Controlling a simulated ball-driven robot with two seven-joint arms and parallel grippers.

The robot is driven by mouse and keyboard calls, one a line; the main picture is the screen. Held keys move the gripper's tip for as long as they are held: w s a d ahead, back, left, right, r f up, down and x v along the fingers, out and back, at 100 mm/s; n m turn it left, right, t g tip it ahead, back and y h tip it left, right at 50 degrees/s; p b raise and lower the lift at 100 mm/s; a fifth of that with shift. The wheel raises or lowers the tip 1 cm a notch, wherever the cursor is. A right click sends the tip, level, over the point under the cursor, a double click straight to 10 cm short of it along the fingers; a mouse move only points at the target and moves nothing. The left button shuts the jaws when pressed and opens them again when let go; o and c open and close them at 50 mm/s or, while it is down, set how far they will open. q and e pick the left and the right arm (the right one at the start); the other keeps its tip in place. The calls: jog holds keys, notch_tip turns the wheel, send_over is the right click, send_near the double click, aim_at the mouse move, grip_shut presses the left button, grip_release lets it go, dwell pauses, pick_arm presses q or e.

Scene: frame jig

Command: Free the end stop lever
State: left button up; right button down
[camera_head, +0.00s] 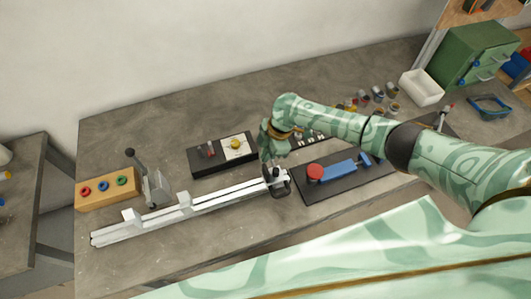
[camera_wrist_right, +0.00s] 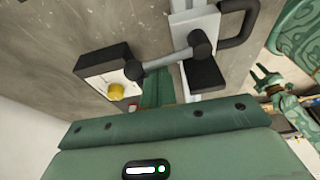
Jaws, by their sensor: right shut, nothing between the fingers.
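The end stop (camera_head: 279,183) is a dark clamp at the right end of the pale rail (camera_head: 210,203). In the right wrist view its black block (camera_wrist_right: 205,76) shows with its lever (camera_wrist_right: 168,61), a grey rod with black knobs, pointing left across the rail. My right gripper (camera_head: 267,157) is shut and empty, just beside the end stop. In the wrist view its green fingers (camera_wrist_right: 156,88) are close to the lever; I cannot tell whether they touch. What looks like my left gripper (camera_wrist_right: 262,80) is at the wrist view's right, its fingers apart and empty.
A box with a yellow button (camera_head: 236,145) stands behind the rail. A black plate with a blue clamp and red knob (camera_head: 316,172) lies right of the end stop. A lever stand (camera_head: 156,187) and a wooden button block (camera_head: 106,188) are at the left. The front bench is clear.

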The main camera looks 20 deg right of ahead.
pick_arm(q)
jog(key=shift+r, duration=0.1)
jog(key=shift+r+p, duration=0.25)
jog(key=shift+p, duration=0.1)
pick_arm(e)
jog(key=shift+d+m, duration=0.15)
jog(key=shift+m, duration=0.15)
